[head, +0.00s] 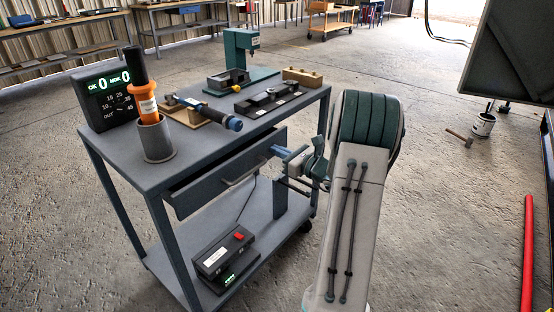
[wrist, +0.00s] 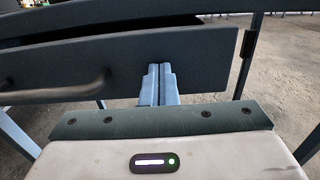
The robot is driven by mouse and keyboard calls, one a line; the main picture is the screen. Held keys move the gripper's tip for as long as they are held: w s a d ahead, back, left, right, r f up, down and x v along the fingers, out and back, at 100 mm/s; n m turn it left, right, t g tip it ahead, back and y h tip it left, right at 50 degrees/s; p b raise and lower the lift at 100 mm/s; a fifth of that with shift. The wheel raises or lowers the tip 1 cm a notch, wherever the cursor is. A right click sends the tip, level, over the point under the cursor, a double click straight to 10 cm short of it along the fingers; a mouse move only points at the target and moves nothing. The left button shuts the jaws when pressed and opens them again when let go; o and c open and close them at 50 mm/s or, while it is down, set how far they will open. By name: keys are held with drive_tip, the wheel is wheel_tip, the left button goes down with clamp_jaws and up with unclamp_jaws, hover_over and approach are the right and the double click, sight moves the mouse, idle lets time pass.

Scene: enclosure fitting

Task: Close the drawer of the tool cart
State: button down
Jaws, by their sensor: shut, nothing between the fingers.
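The grey tool cart (head: 105,166) stands left of centre in the head view. Its drawer (head: 192,194) sits under the top and is partly pulled out, with a dark gap above its front. The drawer front (wrist: 205,67) fills the upper part of the wrist view, and its bar handle (wrist: 60,92) is at the left there. My gripper (head: 276,151) is shut and empty at the right part of the drawer front, right of the handle. In the wrist view the fingertips (wrist: 158,70) overlap the drawer front. I cannot tell whether they touch it.
On the cart top are a display box (head: 103,95), an orange tool in a cup (head: 157,140), a torque tool (head: 212,113) and a green press (head: 238,50). A black box (head: 224,255) lies on the lower shelf. A bucket (head: 483,124) stands at the right.

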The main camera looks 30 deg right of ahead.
drive_tip(key=x, duration=0.2)
drive_tip(key=shift+w+a+r, duration=0.1)
drive_tip(key=shift+w+a, duration=0.05)
drive_tip(key=shift+w, duration=0.2)
drive_tip(key=shift+a+r, duration=0.1)
drive_tip(key=shift+r, duration=0.05)
